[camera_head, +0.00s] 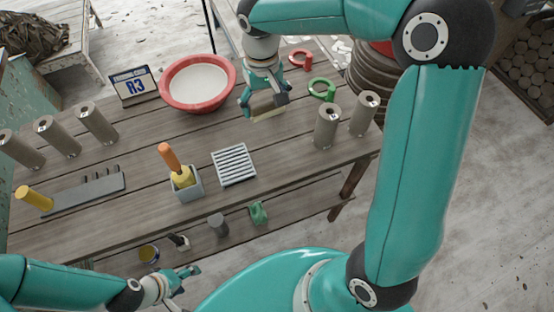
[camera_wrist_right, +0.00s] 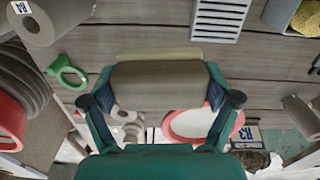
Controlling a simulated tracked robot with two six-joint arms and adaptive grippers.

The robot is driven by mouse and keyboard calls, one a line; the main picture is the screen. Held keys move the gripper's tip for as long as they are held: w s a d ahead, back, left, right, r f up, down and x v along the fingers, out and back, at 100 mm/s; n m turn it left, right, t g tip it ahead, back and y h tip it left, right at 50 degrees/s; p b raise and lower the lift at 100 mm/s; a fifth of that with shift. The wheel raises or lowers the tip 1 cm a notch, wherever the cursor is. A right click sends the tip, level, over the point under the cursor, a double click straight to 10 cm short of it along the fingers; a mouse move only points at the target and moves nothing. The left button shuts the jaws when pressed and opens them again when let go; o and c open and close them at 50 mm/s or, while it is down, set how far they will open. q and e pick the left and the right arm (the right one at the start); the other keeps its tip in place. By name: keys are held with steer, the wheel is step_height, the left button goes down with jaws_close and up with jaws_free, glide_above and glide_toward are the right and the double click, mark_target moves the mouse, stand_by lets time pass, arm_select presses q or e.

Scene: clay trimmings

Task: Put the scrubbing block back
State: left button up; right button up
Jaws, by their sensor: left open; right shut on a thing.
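My right gripper (camera_head: 265,104) is shut on the scrubbing block, a grey-brown block (camera_wrist_right: 158,84) with a tan layer along one edge. In the head view only a tan strip (camera_head: 269,115) of it shows below the fingers. It is over the back of the table, right of the red bowl; I cannot tell whether it touches the boards. A pale slatted rack (camera_head: 233,164) lies empty nearer the front, and it also shows at the top of the right wrist view (camera_wrist_right: 220,12). My left gripper (camera_head: 183,281) is open and empty, low at the front.
A red bowl (camera_head: 197,106), an R3 sign (camera_head: 134,86) and several grey cylinders (camera_head: 326,126) stand on the table (camera_head: 140,170). A grey box (camera_head: 187,191) holds an orange-handled yellow tool. Red (camera_head: 300,58) and green (camera_head: 322,89) rings lie behind. Boards around the rack are clear.

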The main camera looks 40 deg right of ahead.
mark_target(279, 153)
steer(key=s+d+r+b, duration=0.2)
steer(key=s, duration=0.1)
arm_select(q)
step_height(279, 153, down, 3)
steer(key=shift+f, duration=0.2)
arm_select(e)
steer(key=shift+m, duration=0.4)
step_height(279, 153, down, 19)
steer(key=shift+f, duration=0.15)
steer(key=o, duration=1)
steer(key=shift+c, duration=0.2)
arm_select(q)
steer(key=shift+f, duration=0.1)
